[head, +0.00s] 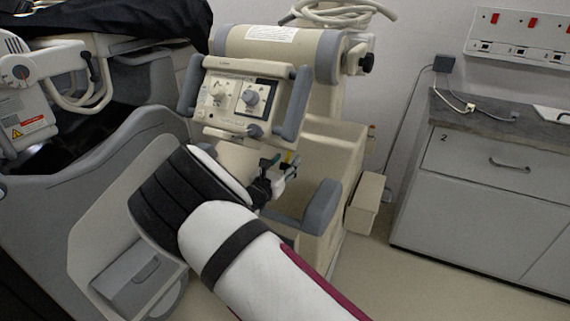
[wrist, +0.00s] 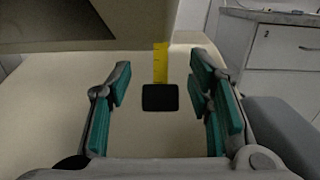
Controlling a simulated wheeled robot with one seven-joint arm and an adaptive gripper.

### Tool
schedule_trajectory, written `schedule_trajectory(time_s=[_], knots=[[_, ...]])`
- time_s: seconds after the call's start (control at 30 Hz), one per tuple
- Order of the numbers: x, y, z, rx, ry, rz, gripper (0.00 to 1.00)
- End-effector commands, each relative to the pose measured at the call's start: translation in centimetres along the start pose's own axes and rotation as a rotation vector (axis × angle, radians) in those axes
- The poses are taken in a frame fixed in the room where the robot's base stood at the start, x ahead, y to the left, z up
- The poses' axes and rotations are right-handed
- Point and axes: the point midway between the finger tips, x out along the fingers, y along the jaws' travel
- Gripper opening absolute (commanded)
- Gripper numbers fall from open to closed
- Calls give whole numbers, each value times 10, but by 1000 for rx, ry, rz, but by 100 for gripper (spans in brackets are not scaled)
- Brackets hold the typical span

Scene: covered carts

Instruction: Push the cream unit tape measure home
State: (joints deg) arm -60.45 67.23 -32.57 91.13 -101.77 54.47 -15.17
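The cream unit (head: 325,150) stands in the middle of the head view; its pale surface (wrist: 160,135) fills the middle of the wrist view. On it is the tape measure: a yellow strip with marks (wrist: 160,62) runs up from a dark, squarish end piece (wrist: 160,97). In the head view my gripper (head: 281,174) is low in front of the unit.
The unit's control panel (head: 238,98) with grey handles is above my gripper, and a grey padded part (head: 322,205) is close on its right. A grey machine (head: 125,150) stands at left. Drawers (head: 485,165) line the right wall, with open floor before them.

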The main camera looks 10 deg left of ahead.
Motion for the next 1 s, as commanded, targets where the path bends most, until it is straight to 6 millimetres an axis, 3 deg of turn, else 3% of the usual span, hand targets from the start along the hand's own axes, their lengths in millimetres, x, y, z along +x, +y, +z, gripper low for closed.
schedule_trajectory(time_s=[0.27, 0.7, 1.0], knots=[[-10, 1, -1, -1, 2, 1, 47], [-92, 1, 0, -1, 2, 2, 47], [-119, 0, 0, 0, 0, 1, 47]])
